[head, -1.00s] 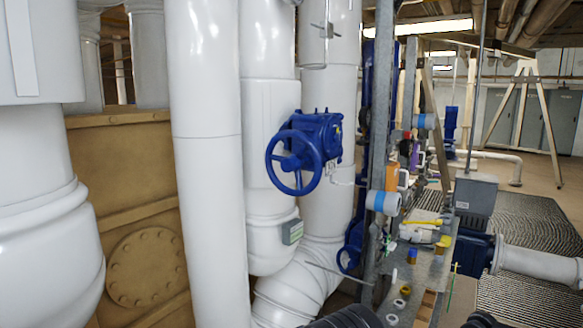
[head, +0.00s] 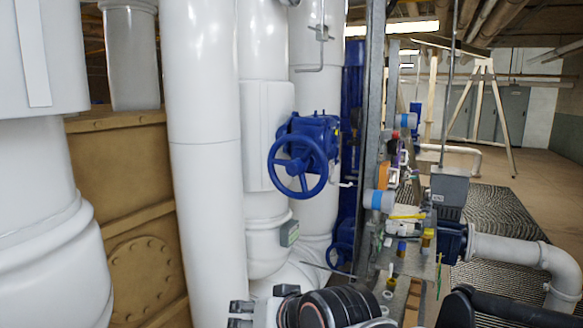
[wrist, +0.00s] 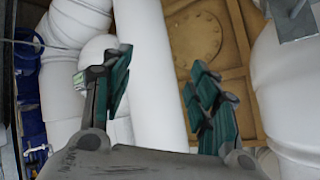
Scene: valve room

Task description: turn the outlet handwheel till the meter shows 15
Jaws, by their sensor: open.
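The blue handwheel (head: 299,166) sits on a blue valve body on the white pipes in the middle of the head view. A small grey box with a green face, likely the meter (head: 289,233), is on the pipe below it; its reading is too small to make out. It also seems to show in the wrist view (wrist: 88,77), partly behind a finger. My gripper (wrist: 158,92) is open and empty in the wrist view, its fingers wide apart before a white pipe. In the head view my arm is at the bottom, below the handwheel and not touching it.
A second blue valve (head: 342,245) is low behind the pipes. A grey upright post (head: 370,130) and a cluttered bench (head: 412,262) stand to the right of the handwheel. A brown bolted panel (head: 120,190) is at left. Open floor (head: 540,180) lies at far right.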

